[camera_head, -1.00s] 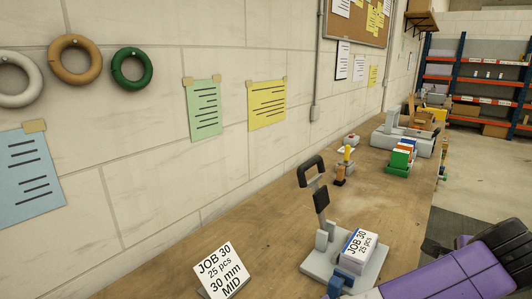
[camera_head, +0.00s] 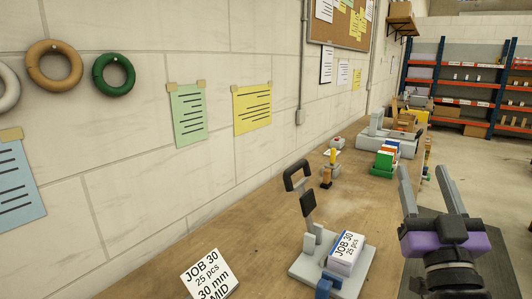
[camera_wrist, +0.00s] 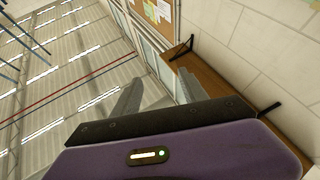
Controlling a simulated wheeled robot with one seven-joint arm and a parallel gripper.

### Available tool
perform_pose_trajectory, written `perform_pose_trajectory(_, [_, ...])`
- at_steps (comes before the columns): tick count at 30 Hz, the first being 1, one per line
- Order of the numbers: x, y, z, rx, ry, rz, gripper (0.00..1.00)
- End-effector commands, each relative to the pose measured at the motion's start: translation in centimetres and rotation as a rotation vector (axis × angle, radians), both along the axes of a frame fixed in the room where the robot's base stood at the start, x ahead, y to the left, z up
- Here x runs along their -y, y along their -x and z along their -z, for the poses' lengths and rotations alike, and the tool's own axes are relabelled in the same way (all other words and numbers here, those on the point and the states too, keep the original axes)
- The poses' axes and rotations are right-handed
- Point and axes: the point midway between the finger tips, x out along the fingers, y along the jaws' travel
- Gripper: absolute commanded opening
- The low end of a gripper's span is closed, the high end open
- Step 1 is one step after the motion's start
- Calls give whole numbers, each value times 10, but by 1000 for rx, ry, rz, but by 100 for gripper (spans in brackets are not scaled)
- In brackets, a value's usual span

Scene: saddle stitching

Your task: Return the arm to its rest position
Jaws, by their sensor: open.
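My gripper (camera_head: 431,190) is at the right of the head view, raised beside the bench's right edge. Its two grey fingers point up and stand apart with nothing between them. In the wrist view the fingers (camera_wrist: 157,95) are also spread and empty, with the ceiling and upper wall beyond them. The purple wrist body and dark joint below it are mine. The gripper touches nothing that I can see.
The wooden bench (camera_head: 262,222) runs along the wall. On it stand a job card (camera_head: 209,277), a grey stitching device (camera_head: 300,262) with a labelled stack (camera_head: 346,252), and coloured booklets (camera_head: 384,161). Shelving (camera_head: 465,85) stands far back. Floor right of the bench is open.

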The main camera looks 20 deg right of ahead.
Motion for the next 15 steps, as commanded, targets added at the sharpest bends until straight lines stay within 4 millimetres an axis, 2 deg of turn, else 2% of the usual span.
perform_pose_trajectory(3, [-39, 4, 33, -64, 86, -97, 51])
perform_pose_trajectory(8, [-86, 21, 80, -138, 146, -227, 51])
perform_pose_trajectory(15, [-142, 70, 154, -260, 129, -395, 51])
